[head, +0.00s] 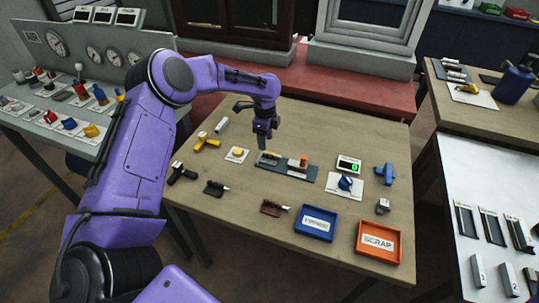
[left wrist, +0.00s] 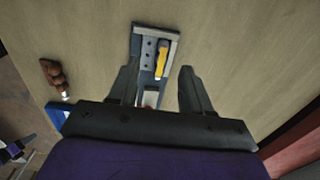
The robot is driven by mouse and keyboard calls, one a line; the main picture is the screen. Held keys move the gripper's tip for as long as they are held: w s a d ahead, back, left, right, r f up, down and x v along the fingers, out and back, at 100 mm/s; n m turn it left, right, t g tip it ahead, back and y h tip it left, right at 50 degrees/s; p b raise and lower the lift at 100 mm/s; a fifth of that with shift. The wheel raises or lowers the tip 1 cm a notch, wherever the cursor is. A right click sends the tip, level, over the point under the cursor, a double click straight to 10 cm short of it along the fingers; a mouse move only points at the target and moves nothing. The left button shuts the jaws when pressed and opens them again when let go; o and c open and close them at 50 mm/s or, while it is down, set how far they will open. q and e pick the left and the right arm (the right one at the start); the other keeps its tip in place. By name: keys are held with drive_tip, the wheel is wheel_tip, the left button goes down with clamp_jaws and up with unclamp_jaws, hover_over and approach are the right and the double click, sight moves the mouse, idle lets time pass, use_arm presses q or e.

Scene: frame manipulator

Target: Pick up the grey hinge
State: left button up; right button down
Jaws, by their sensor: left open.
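On the plate lies a grey flat piece with dark holes (left wrist: 148,52), which looks like the grey hinge, beside a yellow-handled part (left wrist: 161,58). Nothing is held between the fingers. The plate's near end is partly hidden by the gripper. My right gripper is not in view.
An orange-topped part (head: 303,161) stands on the plate's right end. A yellow button (head: 238,153), a green-lit display (head: 348,164), a brown tool (head: 272,208) and dark tools lie around. A blue tray (head: 299,232) and an orange scrap tray (head: 362,251) sit at the front edge.

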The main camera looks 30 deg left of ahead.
sight(268, 153)
use_arm(q)
drive_tip(key=f, duration=0.2)
drive_tip(key=f+p, duration=0.1)
drive_tip(key=f, duration=0.1)
drive_tip(key=w+f+p, duration=0.1)
drive_tip(key=f, duration=0.1)
drive_tip(key=shift+w+d, duration=0.1)
drive_tip(key=shift+d, duration=0.2)
drive_tip(key=shift+s, duration=0.25)
drive_tip(key=shift+s+r, duration=0.1)
drive_tip(key=shift+c, duration=1.2)
clamp_jaws()
